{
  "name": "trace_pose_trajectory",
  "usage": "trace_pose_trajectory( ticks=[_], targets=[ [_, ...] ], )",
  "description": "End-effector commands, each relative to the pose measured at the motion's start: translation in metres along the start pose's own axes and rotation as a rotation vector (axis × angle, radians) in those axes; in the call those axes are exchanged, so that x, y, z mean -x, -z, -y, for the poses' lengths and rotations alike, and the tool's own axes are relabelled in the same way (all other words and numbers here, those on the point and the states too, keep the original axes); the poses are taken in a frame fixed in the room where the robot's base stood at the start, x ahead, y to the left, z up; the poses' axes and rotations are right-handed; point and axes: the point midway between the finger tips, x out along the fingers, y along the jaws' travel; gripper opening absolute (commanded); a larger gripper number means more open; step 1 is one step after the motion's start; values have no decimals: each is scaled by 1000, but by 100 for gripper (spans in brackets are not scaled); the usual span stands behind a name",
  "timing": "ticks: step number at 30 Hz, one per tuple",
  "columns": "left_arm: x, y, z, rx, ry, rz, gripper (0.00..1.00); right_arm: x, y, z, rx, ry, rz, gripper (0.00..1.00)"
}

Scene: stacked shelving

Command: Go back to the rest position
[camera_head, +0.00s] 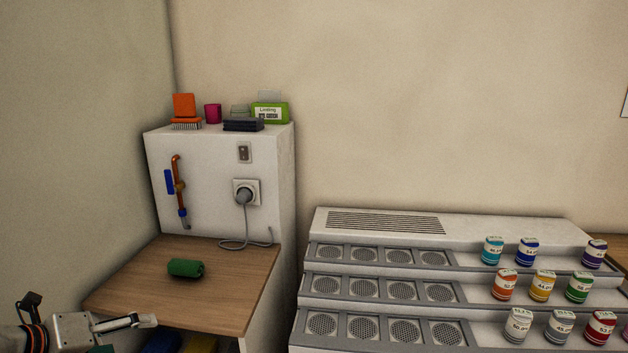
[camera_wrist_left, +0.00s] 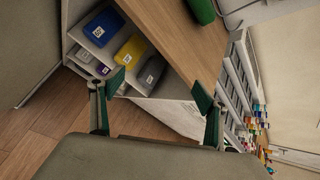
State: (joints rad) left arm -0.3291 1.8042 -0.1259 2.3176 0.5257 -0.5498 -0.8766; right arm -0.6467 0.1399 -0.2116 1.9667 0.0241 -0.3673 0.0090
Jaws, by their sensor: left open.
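My left gripper (camera_head: 140,321) is at the lower left of the head view, just in front of the wooden desk top (camera_head: 222,300). In the left wrist view its two fingers (camera_wrist_left: 160,92) are spread wide with nothing between them. A green cylinder (camera_head: 186,268) lies on its side on the desk top, beyond the gripper and apart from it. A green object, likely this cylinder, is cut off at the top of the left wrist view (camera_wrist_left: 201,10). My right gripper is not in either view.
A white cabinet (camera_head: 280,190) stands behind the desk top, with a plugged-in socket (camera_head: 246,192) on its front. Stepped grey racks (camera_head: 380,270) with several labelled jars stand to the right. Shelves with colored bins (camera_wrist_left: 103,27) sit under the desk top. Floor (camera_wrist_left: 60,135) shows clear beside them.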

Motion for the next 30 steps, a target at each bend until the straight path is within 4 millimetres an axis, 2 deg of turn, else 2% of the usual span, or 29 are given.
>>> trace_pose_trajectory(
  ticks=[3, 11, 18, 24, 30],
  targets=[
    [-17, 22, -20, 215, 39, -3, 75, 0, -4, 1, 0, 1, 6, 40],
    [-49, 77, -57, 658, 98, -8, 75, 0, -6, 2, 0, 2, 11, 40],
    [-74, 145, -83, 1069, 127, -11, 75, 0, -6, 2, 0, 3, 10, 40],
    [-92, 210, -93, 1411, 136, -11, 75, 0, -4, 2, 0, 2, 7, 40],
    [-107, 281, -90, 1751, 132, -7, 75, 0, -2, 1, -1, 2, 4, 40]
  ],
)
